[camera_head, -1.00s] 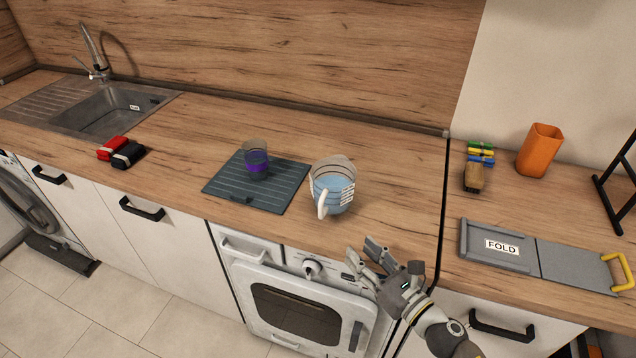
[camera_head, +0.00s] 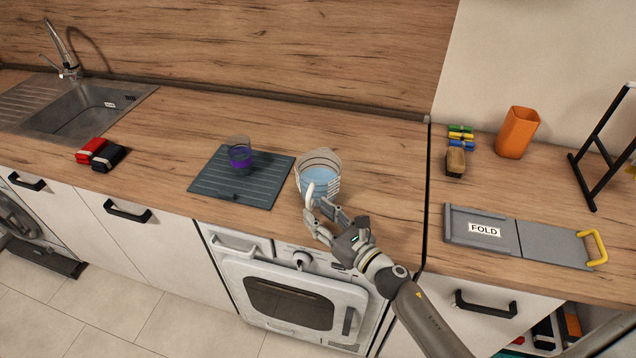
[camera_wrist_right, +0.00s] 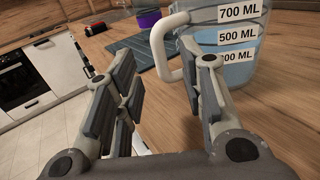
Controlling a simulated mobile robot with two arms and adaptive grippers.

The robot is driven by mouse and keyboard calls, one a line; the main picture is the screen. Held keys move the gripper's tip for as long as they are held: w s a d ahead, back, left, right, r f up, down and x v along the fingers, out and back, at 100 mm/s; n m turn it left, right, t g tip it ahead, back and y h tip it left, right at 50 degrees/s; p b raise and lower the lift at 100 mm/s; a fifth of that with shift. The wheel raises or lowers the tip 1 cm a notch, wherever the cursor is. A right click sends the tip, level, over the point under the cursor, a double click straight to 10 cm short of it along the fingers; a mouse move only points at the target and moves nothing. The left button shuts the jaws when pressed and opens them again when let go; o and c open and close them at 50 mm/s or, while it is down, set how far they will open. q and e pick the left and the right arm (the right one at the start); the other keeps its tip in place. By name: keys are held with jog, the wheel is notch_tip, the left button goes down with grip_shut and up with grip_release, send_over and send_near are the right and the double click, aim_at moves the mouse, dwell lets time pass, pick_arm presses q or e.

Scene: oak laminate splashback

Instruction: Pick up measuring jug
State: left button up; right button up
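The measuring jug (camera_head: 320,174) is clear with blue liquid in it and a white handle. It stands upright on the wooden counter, right of the dark ribbed mat. In the right wrist view the jug (camera_wrist_right: 236,60) shows volume labels, and its white handle (camera_wrist_right: 160,48) is just beyond my fingertips. My right gripper (camera_head: 322,212) is at the jug's front, near the handle. Its fingers (camera_wrist_right: 165,75) are spread apart with nothing clearly held between them; whether one touches the handle I cannot tell. My left gripper is not in view.
A ribbed mat (camera_head: 220,187) with a cup of purple liquid (camera_head: 240,157) lies left of the jug. A grey board marked FOLD (camera_head: 485,231), a brush (camera_head: 456,161) and an orange cup (camera_head: 517,132) are at right. Counter behind the jug is clear.

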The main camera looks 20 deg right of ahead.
jog(key=shift+x, duration=1.35)
grip_shut()
jog(key=shift+s, duration=0.1)
